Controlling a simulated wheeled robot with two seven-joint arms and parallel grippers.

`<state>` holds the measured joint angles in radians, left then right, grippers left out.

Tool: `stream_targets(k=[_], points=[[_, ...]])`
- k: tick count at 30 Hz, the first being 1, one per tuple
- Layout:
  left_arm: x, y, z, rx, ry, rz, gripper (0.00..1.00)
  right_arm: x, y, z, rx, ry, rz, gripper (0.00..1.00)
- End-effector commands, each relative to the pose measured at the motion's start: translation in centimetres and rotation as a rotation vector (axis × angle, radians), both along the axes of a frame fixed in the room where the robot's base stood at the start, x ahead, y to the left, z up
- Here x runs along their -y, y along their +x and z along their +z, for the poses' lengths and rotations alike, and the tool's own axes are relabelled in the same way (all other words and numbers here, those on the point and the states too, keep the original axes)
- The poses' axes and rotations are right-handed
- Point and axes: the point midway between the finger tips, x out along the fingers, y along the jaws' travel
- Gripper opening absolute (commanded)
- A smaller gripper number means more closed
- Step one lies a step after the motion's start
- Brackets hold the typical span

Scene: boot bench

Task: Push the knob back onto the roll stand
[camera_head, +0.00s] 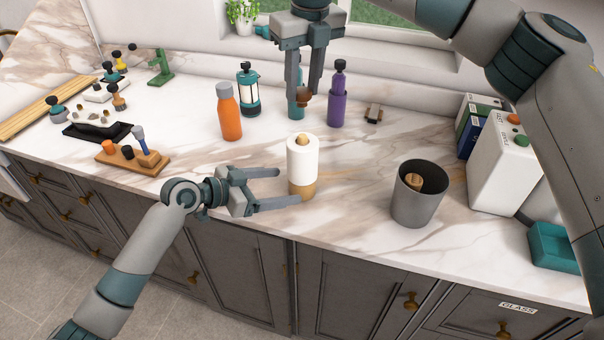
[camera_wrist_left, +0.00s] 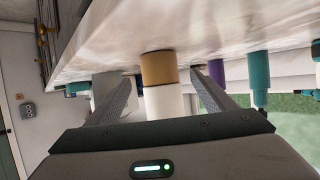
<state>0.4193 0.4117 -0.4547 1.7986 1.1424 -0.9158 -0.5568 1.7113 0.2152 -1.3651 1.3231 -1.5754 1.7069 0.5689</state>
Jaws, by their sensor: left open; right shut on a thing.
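The roll stand is a white roll (camera_head: 303,158) on a wooden base (camera_head: 302,191), with a wooden post top (camera_head: 302,140) showing above the roll. It stands upright near the counter's front edge. The brown knob (camera_head: 304,101) is held in my right gripper (camera_head: 304,92), shut and pointing down, above and behind the stand. My left gripper (camera_head: 287,187) is open at the stand's lower part. In the left wrist view, which is upside down, the wooden base (camera_wrist_left: 158,67) and white roll (camera_wrist_left: 163,103) lie between its two fingers. I cannot tell whether they touch.
A grey bin (camera_head: 418,203) with a wooden item inside is to the right, near a white box (camera_head: 501,165). A wooden brush rack (camera_head: 133,158) is left. Counter around the stand is clear.

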Motion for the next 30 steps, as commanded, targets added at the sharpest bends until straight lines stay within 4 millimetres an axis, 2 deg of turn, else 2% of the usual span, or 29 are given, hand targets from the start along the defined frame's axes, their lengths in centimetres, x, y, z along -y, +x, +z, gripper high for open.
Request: stream_targets(k=[9,15,28,29,30], points=[[4.1,2.4,-1.9,0.000,-0.001,-0.001,0.76,0.0,0.0,0.0,0.000,0.000,0.000,0.06],[5.7,3.4,-2.7,0.000,0.000,0.000,0.76,0.0,0.0,0.0,0.000,0.000,0.000,0.06],[6.2,3.7,-3.0,0.000,0.001,0.000,0.76,0.0,0.0,0.0,0.000,0.000,0.000,0.06],[6.2,3.7,-3.0,0.000,0.001,0.000,0.74,0.0,0.0,0.0,0.000,0.000,0.000,0.06],[6.2,3.7,-3.0,0.000,0.001,0.000,0.64,0.0,0.0,0.0,0.000,0.000,0.000,0.06]])
